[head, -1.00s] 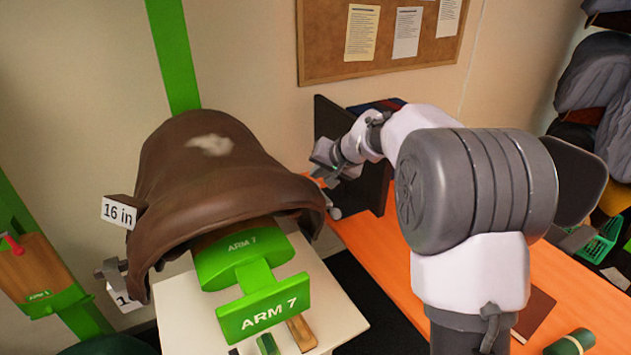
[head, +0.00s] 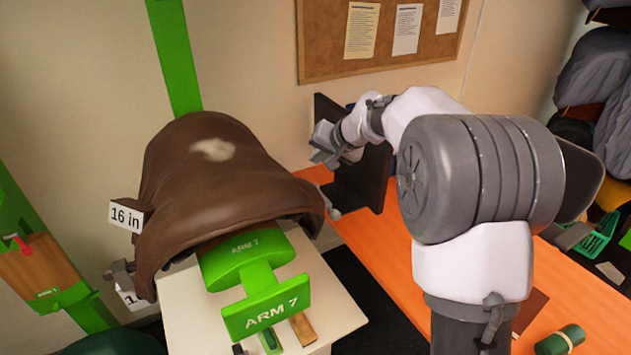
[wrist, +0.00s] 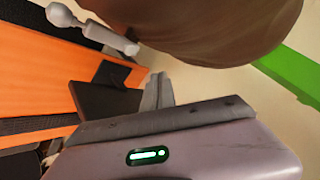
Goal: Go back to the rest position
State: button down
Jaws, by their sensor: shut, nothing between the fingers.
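My gripper (head: 328,157) is shut and empty. In the head view it is raised in front of the dark upright panel, to the right of the brown saddle and apart from it. In the wrist view its closed fingers (wrist: 157,92) point up the picture, below the saddle's brown underside (wrist: 205,25). The saddle (head: 215,185) sits over a green stand marked ARM 7 (head: 265,305). The tips of the fingers are small in the head view.
A dark upright panel (head: 362,175) stands on the orange bench (head: 385,250) close behind my gripper. A 16 in tag (head: 125,216) hangs at the saddle's left. A green roll (head: 560,340) lies at the bench's front right. A corkboard (head: 375,40) is on the wall.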

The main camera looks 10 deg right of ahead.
jog(key=s+a+g+b, duration=0.1)
jog(key=s+a+b, duration=0.2)
jog(key=s, duration=1.1)
jog(key=s+a+g+b, duration=0.1)
jog(key=s+a+b, duration=0.15)
jog(key=s, duration=1.15)
jog(key=s+f+h+b, duration=0.1)
jog(key=s+f, duration=0.3)
jog(key=s, duration=0.3)
jog(key=s+d+f+b, duration=0.1)
jog(key=s+f+b, duration=0.1)
jog(key=s+f, duration=0.2)
jog(key=s, duration=0.3)
jog(key=shift+s+f+g+h, duration=0.15)
jog(key=shift+s+g+h, duration=0.15)
jog(key=shift+s+h, duration=0.1)
jog(key=shift+d, duration=0.1)
